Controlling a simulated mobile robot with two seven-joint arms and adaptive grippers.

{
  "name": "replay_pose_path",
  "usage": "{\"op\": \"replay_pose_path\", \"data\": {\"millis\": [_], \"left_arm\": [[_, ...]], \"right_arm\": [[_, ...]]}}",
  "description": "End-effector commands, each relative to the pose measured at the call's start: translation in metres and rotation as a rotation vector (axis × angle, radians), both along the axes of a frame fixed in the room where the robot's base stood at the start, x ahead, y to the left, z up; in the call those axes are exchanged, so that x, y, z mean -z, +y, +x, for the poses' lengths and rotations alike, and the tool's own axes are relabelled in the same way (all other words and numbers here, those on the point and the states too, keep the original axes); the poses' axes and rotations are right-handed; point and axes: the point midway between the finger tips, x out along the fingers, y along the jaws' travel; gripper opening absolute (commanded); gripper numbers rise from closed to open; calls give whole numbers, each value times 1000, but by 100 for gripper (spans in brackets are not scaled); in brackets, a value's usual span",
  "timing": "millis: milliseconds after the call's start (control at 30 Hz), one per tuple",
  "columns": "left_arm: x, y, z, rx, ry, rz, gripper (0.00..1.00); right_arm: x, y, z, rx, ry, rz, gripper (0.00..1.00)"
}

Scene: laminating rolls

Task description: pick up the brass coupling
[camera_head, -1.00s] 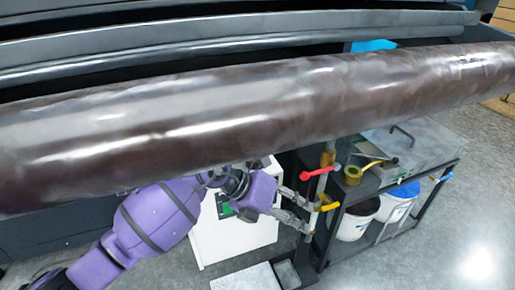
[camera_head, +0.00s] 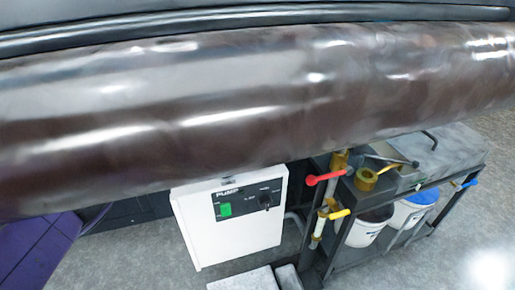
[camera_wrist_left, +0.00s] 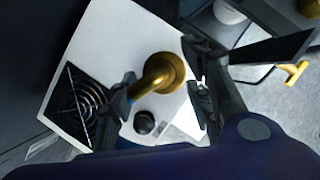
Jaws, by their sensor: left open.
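A brass piece with a round flanged end and a short curved body (camera_wrist_left: 162,74) stands over a white surface in the left wrist view, and it looks like the brass coupling. My left gripper (camera_wrist_left: 161,98) is open, with one finger on each side of this piece. I cannot tell whether either finger touches it. In the head view the large dark roll hides this gripper; only my purple left arm (camera_head: 35,245) shows at the left. My right gripper is not in view.
The long dark roll (camera_head: 250,105) crosses the head view. A black grille (camera_wrist_left: 82,105) shows in the wrist view.

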Motion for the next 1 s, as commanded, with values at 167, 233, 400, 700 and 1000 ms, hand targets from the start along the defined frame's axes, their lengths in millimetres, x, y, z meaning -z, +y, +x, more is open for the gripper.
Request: {"op": "replay_pose_path", "data": {"millis": [167, 233, 400, 700, 1000], "left_arm": [[21, -4, 8, 0, 2, -2, 46], [20, -4, 8, -1, 1, -1, 46], [19, -4, 8, 0, 0, -1, 39], [19, -4, 8, 0, 0, -1, 0], [19, -4, 8, -1, -1, -1, 0]], "right_arm": [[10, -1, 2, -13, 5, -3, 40], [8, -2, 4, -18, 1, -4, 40], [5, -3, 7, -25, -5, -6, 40], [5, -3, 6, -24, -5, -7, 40], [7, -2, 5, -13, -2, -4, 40]]}}
